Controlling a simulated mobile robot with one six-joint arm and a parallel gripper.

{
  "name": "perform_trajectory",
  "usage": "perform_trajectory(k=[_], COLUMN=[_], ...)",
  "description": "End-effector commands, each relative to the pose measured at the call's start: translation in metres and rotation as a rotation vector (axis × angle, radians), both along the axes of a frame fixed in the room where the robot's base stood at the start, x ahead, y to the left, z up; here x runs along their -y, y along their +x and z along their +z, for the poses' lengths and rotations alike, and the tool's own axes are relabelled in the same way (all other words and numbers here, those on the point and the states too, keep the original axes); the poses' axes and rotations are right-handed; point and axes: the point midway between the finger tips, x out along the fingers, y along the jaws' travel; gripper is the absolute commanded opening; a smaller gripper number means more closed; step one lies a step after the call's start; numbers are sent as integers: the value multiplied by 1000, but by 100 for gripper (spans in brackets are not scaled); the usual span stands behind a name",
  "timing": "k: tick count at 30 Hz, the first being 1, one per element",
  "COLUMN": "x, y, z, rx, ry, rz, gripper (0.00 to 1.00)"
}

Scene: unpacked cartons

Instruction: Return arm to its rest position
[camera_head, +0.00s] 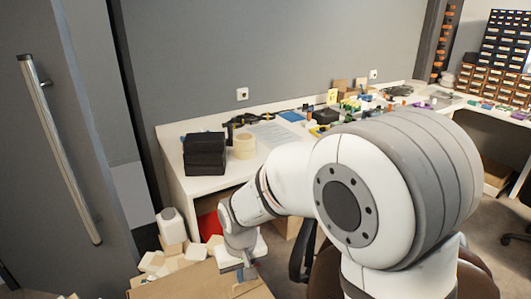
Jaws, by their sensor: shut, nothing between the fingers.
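My arm reaches from the right of the head view toward the lower middle, bent downward at its wrist. My gripper (248,273) points down at the bottom of the view, at or just above a brown cardboard carton (190,284). It is shut, with nothing held in it. The fingertips are small in the picture, and I cannot tell whether they touch the cardboard.
A white desk (208,184) along the grey wall holds black boxes (205,154), a tape roll (244,146) and clutter. Pale blocks (172,262) and a white jug (172,226) are beside the carton. A grey door (60,170) stands left. A chair is partly hidden behind my arm.

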Motion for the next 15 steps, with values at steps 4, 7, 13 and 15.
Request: perform_trajectory(k=[4,7,13,15], x=[67,107,173,189], y=[-10,-25,-68,-83], z=[75,112,169,181], rx=[43,70,121,135], ry=[19,25,30,28], rz=[-108,-173,-300,-334], gripper=[0,0,0,0])
